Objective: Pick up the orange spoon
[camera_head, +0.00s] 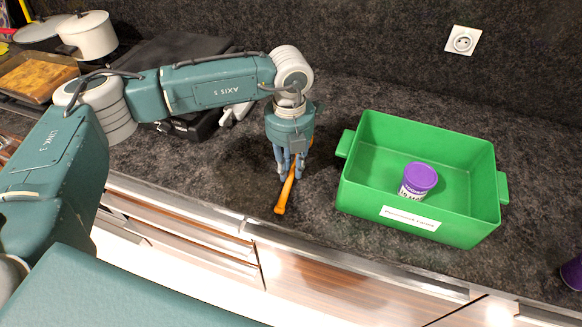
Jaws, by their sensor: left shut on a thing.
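The orange spoon (284,196) is on or just above the dark countertop, near its front edge, left of the green bin. Its near end points toward the front edge, and its far part is partly hidden behind my left gripper. My left gripper (289,177) points down and is shut on the spoon around its middle. I cannot tell whether the spoon is lifted off the counter. My right gripper is not in view.
A green bin (362,191) with a white label stands on the right, holding a purple-lidded tub (419,181). A purple object (572,273) is cut off at the right edge. A wall socket (462,40) is behind.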

